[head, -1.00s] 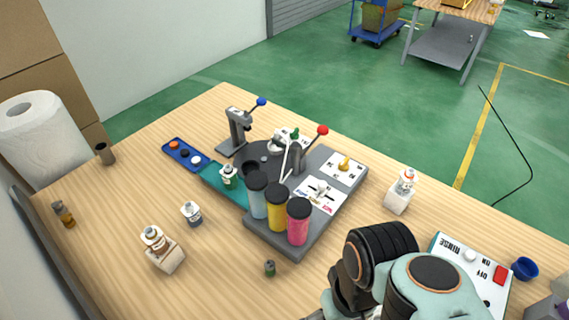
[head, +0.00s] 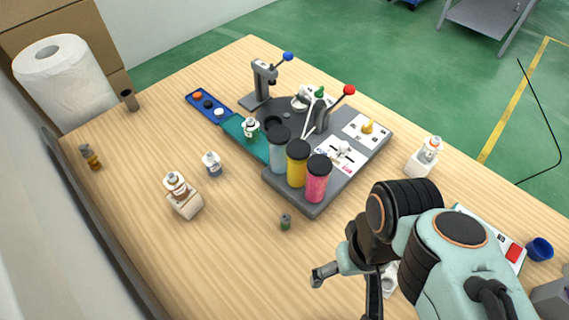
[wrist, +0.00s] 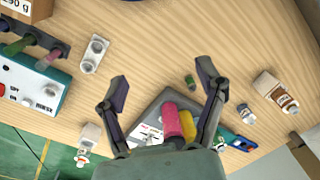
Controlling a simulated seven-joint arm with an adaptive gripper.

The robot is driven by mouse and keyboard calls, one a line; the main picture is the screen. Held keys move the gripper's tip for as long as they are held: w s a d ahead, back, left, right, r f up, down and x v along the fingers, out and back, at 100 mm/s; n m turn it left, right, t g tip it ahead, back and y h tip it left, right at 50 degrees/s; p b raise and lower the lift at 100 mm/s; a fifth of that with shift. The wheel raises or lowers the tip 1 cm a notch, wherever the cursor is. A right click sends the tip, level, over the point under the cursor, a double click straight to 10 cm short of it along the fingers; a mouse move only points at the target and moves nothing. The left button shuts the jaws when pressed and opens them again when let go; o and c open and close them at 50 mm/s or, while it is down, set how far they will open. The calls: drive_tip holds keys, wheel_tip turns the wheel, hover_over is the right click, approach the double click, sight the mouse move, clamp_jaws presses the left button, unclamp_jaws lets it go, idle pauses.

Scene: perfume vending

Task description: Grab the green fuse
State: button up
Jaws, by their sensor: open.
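The green fuse (head: 285,222) is a small dark green cylinder with a grey top. It stands alone on the wooden table, in front of the pink bottle. In the wrist view the fuse (wrist: 190,81) shows between the two fingers, closer to the right one. My gripper (wrist: 163,77) is open with nothing in it. In the head view my gripper (head: 346,284) is to the right of the fuse and nearer the camera, apart from it. My arm hides part of the gripper there.
A grey machine base (head: 305,209) with blue, yellow and pink bottles stands behind the fuse. A block holding a brown-labelled bottle (head: 183,198) is to the left, with a small grey bottle (head: 212,164) behind it. The table around the fuse is clear.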

drive_tip(key=shift+c, duration=0.2)
idle(0.3)
drive_tip(key=shift+c, duration=0.9)
drive_tip(key=n, duration=0.3)
hover_over(285, 218)
drive_tip(key=shift+h, duration=0.4)
wheel_tip(285, 218, down, 16)
wheel_tip(285, 218, down, 7)
drive_tip(key=shift+r, duration=0.1)
clamp_jaws()
